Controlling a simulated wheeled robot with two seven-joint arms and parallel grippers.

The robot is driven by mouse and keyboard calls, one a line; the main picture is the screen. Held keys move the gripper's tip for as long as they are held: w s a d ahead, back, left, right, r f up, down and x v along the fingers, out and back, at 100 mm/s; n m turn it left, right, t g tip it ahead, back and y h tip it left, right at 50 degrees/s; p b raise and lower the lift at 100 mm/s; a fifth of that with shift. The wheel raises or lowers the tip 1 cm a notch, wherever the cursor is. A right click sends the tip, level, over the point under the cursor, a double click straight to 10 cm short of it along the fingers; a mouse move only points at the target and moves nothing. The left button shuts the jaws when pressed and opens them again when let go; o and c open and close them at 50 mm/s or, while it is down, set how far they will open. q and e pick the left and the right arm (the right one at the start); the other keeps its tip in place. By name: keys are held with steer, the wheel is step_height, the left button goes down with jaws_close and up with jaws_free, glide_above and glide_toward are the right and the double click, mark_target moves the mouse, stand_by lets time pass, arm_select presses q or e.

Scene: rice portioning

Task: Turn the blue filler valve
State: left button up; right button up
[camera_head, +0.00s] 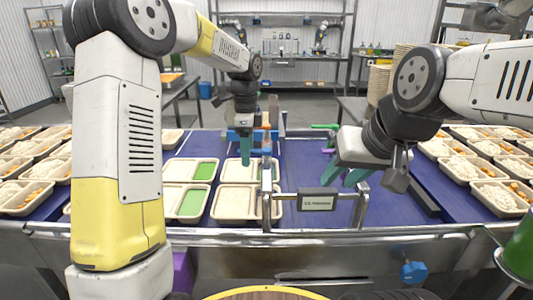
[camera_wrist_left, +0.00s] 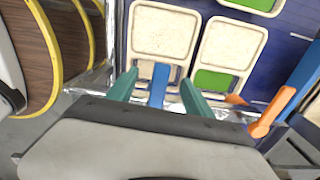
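A blue bar, which looks like the blue filler valve's handle (camera_wrist_left: 158,88), lies between the two teal fingers of my left gripper (camera_wrist_left: 158,77) in the left wrist view. The fingers stand apart, with a gap visible on each side of the bar. In the head view, blue parts (camera_head: 237,134) show beside my left gripper (camera_head: 245,158), over the conveyor; the valve's body is mostly hidden there. My right gripper (camera_head: 344,175) is open and empty, over the right part of the conveyor near a metal frame.
An orange handle (camera_wrist_left: 268,116) sits close to the left gripper. Trays with rice and green portions (camera_head: 235,204) lie on the blue conveyor. A metal frame with a dark label (camera_head: 318,200) stands at the front. A green handle (camera_head: 325,127) is further back. A blue knob (camera_head: 413,272) sits low in front.

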arm_select(q)
steer(key=o, duration=0.5)
steer(key=shift+w, duration=0.1)
steer(key=shift+o, duration=0.2)
steer(key=shift+r, duration=4)
